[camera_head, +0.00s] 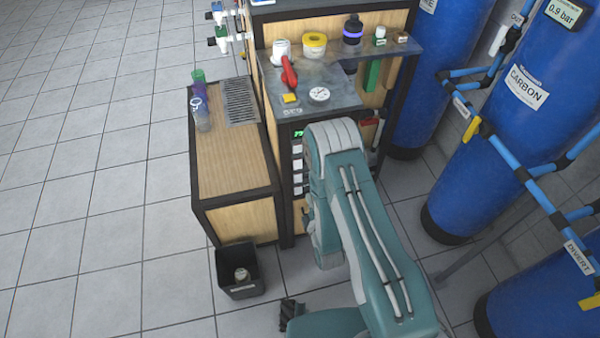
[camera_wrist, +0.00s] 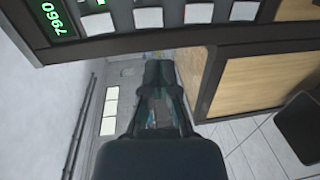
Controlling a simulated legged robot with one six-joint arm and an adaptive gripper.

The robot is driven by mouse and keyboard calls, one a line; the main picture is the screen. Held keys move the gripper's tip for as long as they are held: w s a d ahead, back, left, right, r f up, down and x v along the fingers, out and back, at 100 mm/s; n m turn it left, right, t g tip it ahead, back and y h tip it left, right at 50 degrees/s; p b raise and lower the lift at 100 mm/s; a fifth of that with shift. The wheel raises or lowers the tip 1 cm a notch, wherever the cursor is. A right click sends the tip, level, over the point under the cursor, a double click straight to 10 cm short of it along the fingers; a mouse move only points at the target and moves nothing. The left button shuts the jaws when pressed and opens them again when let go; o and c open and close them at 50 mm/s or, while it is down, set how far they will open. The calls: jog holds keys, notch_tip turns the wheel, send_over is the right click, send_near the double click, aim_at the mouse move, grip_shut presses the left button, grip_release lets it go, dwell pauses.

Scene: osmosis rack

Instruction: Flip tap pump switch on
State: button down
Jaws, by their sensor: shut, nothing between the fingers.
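The control panel on the front of the rack carries a green digital display (camera_wrist: 58,18) and a row of white labels or plates (camera_wrist: 148,17) in the wrist view. The tap pump switch cannot be told apart among them. In the head view the same display (camera_head: 299,134) and white plates (camera_head: 297,165) show just left of my arm. My gripper (camera_wrist: 158,68) is shut and empty in the wrist view. Its tips appear just below the panel's dark edge in the picture, and contact cannot be judged. In the head view my arm hides the gripper and part of the panel.
A wooden side cabinet (camera_head: 235,150) with bottles stands left of the rack. The rack top (camera_head: 330,100) holds a red-handled tool, a gauge and jars. A black bin (camera_head: 240,285) sits on the floor. Blue tanks (camera_head: 500,130) and pipes crowd the right. Floor at left is clear.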

aim_at(298, 168)
jog(key=x, duration=1.1)
jog(key=shift+w+a, duration=0.1)
jog(key=shift+w, duration=0.25)
jog(key=shift+w+f, duration=0.1)
jog(key=shift+w, duration=0.1)
